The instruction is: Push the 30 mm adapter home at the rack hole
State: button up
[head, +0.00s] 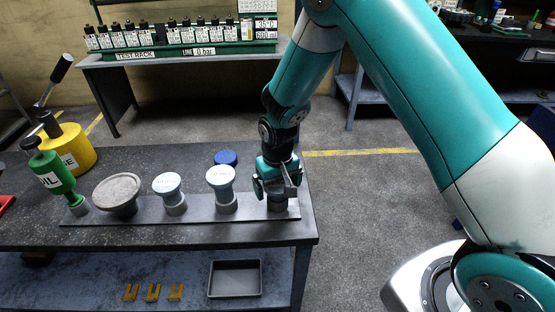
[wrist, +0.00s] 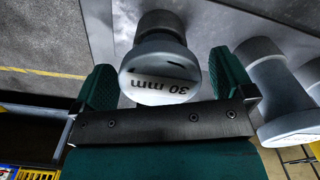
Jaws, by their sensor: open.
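The 30 mm adapter (wrist: 158,70) fills the middle of the wrist view, its label upside down on its pale round head. My gripper (wrist: 163,64) is open, with one finger on each side of the head; I cannot tell whether either touches it. In the head view my gripper (head: 276,184) points down over the right end of the dark rack plate (head: 150,219). The adapter's grey lower part (head: 278,204) shows beneath it, upright at the plate. The rack hole is hidden, so how deep the adapter sits cannot be told.
Left along the rack stand two pale-topped adapters (head: 221,178) (head: 168,183), a wide grey disc-topped one (head: 117,189) and a green bottle-like unit (head: 50,170). A blue disc (head: 226,157) lies behind. The bench (head: 200,236) ends just right of the rack. Its lower shelf holds a tray (head: 235,264).

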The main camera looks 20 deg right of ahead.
notch_tip(320, 180, up, 16)
jog(key=b, duration=0.1)
jog(key=shift+r, duration=0.15)
dwell(0.4)
jog(key=s+a+r+n+y, duration=0.1)
jog(key=s+r+n, duration=0.1)
jog(key=s, duration=0.6)
jog(key=s+a+r+n+y, duration=0.1)
jog(key=s+r, duration=0.3)
jog(key=s, duration=0.4)
jog(key=s+a+r+n+y, duration=0.2)
jog(key=s+r+n, duration=0.1)
jog(key=s, duration=0.5)
jog(key=shift+s+a, duration=0.3)
jog(key=shift+s, duration=0.1)
